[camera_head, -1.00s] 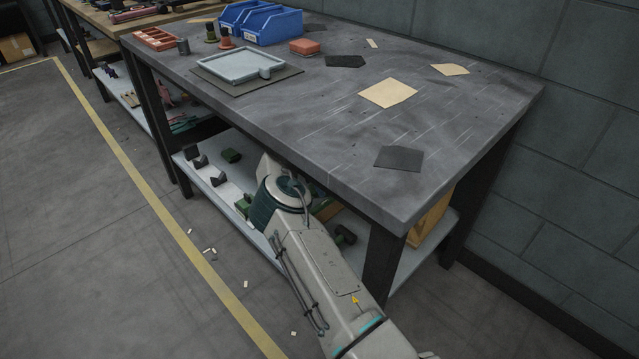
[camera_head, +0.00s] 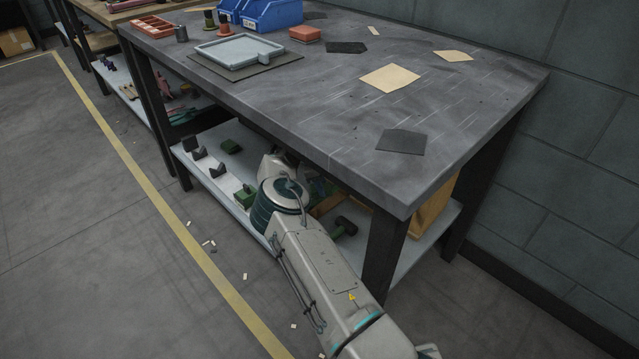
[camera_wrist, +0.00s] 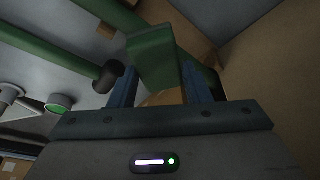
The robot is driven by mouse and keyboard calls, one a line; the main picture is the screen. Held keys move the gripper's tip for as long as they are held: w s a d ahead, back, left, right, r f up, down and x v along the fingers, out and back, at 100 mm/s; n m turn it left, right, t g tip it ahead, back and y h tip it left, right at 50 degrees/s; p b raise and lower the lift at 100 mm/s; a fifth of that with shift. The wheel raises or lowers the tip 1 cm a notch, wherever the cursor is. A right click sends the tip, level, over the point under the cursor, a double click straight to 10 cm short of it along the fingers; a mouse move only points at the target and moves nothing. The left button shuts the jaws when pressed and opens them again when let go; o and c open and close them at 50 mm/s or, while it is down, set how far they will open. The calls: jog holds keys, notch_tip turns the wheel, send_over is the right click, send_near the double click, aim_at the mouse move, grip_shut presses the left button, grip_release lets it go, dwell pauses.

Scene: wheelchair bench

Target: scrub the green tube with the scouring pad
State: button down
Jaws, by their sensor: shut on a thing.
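In the wrist view, my gripper (camera_wrist: 158,82) is shut on a green block, which looks like the scouring pad (camera_wrist: 152,57); it sticks out past the fingertips. A long green tube (camera_wrist: 45,48) with a dark end cap runs in from the left, close beside the left finger. A second green tube length (camera_wrist: 115,16) crosses the top, passing near or behind the pad. I cannot tell whether the pad touches either tube. In the head view, my gripper and the pad are hidden under the bench top behind my arm; a dark-ended green piece (camera_head: 345,228) shows on the lower shelf.
The bench top (camera_head: 330,110) overhangs my arm, and a dark leg (camera_head: 382,262) stands close to its right. Green blocks (camera_head: 231,146) and dark blocks (camera_head: 217,171) lie on the lower shelf (camera_head: 222,188). Cardboard-coloured panels (camera_wrist: 275,65) close in on the right in the wrist view.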

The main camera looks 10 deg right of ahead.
jog(key=shift+f+b, duration=0.3)
jog(key=shift+f, duration=0.15)
dwell(0.5)
jog(key=shift+d, duration=0.1)
jog(key=shift+w+d, duration=0.25)
jog(key=shift+s+a, duration=0.55)
jog(key=shift+a, duration=0.2)
jog(key=shift+w+d+b, duration=0.3)
jog(key=shift+w+d, duration=0.2)
jog(key=shift+d, duration=0.25)
jog(key=shift+s+a+r+p, duration=0.1)
jog(key=shift+s+a+p, duration=0.3)
jog(key=shift+a, duration=0.4)
jog(key=shift+w+d+b, duration=0.1)
jog(key=shift+w+b, duration=0.15)
jog(key=shift+b, duration=0.15)
jog(key=shift+w+d, duration=0.1)
jog(key=shift+w, duration=0.2)
